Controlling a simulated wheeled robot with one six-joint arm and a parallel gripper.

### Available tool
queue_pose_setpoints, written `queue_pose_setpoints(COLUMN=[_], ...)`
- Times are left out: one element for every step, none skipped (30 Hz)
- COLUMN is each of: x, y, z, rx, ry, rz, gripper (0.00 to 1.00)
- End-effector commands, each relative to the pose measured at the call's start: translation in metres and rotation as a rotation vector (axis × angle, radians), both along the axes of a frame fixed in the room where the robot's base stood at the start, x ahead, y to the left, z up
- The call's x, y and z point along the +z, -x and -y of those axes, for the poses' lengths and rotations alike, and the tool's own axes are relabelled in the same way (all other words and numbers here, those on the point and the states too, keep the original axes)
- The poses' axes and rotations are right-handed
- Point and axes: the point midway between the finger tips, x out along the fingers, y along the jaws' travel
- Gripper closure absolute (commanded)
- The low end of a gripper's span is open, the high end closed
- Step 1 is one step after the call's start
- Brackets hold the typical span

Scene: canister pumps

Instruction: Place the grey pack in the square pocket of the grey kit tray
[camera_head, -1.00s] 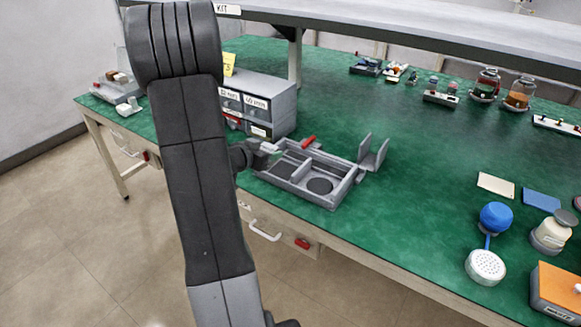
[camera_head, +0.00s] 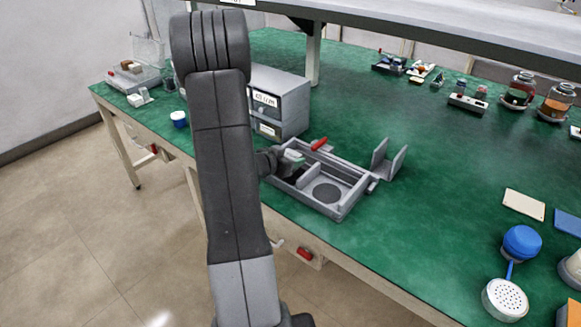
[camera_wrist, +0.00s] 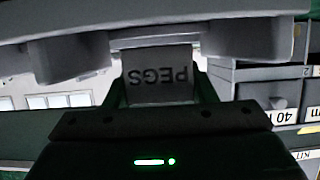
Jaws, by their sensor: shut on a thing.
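The grey pack (camera_wrist: 160,82) shows in the wrist view, with the word PEGS upside down on it, between the two fingers of my gripper (camera_wrist: 159,92). My gripper is shut on it. In the head view, my gripper (camera_head: 291,157) is at the left back part of the grey kit tray (camera_head: 318,208), and the pack there is too small to make out clearly. The tray has a round dark recess at its right and a divider in the middle. My gripper and arm hide part of its left end, so I cannot tell whether the pack touches the tray.
A grey drawer cabinet (camera_head: 285,85) stands close behind the tray. A red-handled thing (camera_head: 320,144) is at the tray's back edge, and a grey upright bracket (camera_head: 388,163) is to its right. A blue-topped jar (camera_head: 179,119) stands left of my arm.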

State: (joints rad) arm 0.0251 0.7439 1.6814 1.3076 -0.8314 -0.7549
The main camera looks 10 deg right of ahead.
Motion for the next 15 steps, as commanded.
queue_pose_setpoints(x=[-0.011, -0.016, -0.021, -0.025, -0.028, -0.029, -0.029, -0.028, -0.028, -0.028, -0.028, -0.028, -0.028, -0.029, -0.030], y=[0.000, 0.000, 0.000, 0.000, 0.000, 0.000, 0.000, 0.000, 0.000, 0.000, 0.000, 0.000, 0.000, 0.000, 0.000], z=[0.000, 0.000, 0.000, 0.000, 0.000, 0.000, 0.000, 0.000, 0.000, 0.000, 0.000, 0.000, 0.000, 0.000, 0.000], rx=[0.001, 0.001, 0.001, 0.001, 0.000, -0.001, 0.000, 0.000, 0.000, 0.000, 0.000, 0.000, 0.000, 0.000, 0.000], ry=[0.000, 0.001, 0.000, 0.000, 0.000, 0.000, 0.000, 0.000, 0.001, 0.000, 0.000, 0.000, 0.000, 0.000, 0.000], rz=[-0.005, -0.006, -0.005, -0.005, -0.004, -0.002, 0.000, 0.000, 0.001, 0.000, 0.000, 0.000, 0.000, 0.000, 0.000], gripper=[0.73, 0.73, 0.73, 0.73, 0.73, 0.73, 0.73, 0.73, 0.73, 0.73, 0.73, 0.73, 0.73, 0.73, 0.73])
